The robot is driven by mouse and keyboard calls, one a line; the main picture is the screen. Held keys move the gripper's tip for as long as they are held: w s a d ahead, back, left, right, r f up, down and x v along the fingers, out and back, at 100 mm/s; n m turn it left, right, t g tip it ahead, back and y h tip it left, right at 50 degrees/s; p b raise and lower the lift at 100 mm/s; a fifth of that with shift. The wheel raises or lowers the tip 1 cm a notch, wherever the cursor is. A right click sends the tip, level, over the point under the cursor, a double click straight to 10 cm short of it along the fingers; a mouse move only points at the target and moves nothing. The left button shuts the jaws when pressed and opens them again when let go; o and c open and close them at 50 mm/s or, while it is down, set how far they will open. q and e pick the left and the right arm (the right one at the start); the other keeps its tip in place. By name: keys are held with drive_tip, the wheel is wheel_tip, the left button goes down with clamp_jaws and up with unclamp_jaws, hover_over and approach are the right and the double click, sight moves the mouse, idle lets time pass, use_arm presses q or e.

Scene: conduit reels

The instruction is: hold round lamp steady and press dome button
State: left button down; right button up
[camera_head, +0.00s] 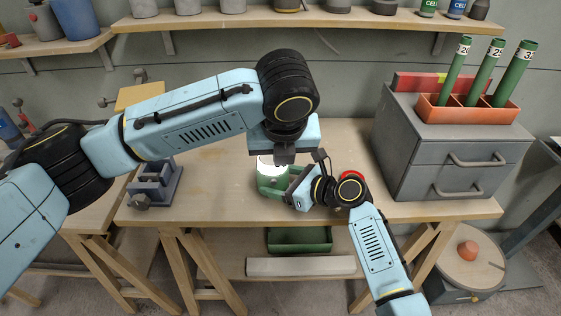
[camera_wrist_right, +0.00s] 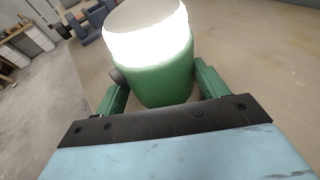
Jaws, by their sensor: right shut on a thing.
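The round lamp (camera_head: 268,184) stands on the workbench, with a green body and a brightly lit white top. It fills the upper middle of the right wrist view (camera_wrist_right: 160,82), and a small dark knob (camera_wrist_right: 117,75) sticks out on its left side. My right gripper (camera_wrist_right: 158,88) is shut on the lamp's green body, a finger on each side. My left gripper (camera_head: 284,157) points down at the lamp's lit top; I cannot tell whether it touches. Its fingers are too small and dark to judge. I cannot make out a separate dome button on the glowing top.
A red thing (camera_head: 352,175) is mostly hidden behind my right wrist. A grey drawer cabinet (camera_head: 440,150) with an orange holder (camera_head: 466,113) of green tubes stands at the right. A blue-grey vise-like fixture (camera_head: 155,184) sits at the left. The bench between it and the lamp is clear.

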drive_tip(key=o, duration=0.9)
drive_tip(key=shift+c, duration=0.2)
drive_tip(key=shift+d, duration=0.1)
drive_tip(key=v, duration=1.2)
drive_tip(key=shift+s, duration=0.1)
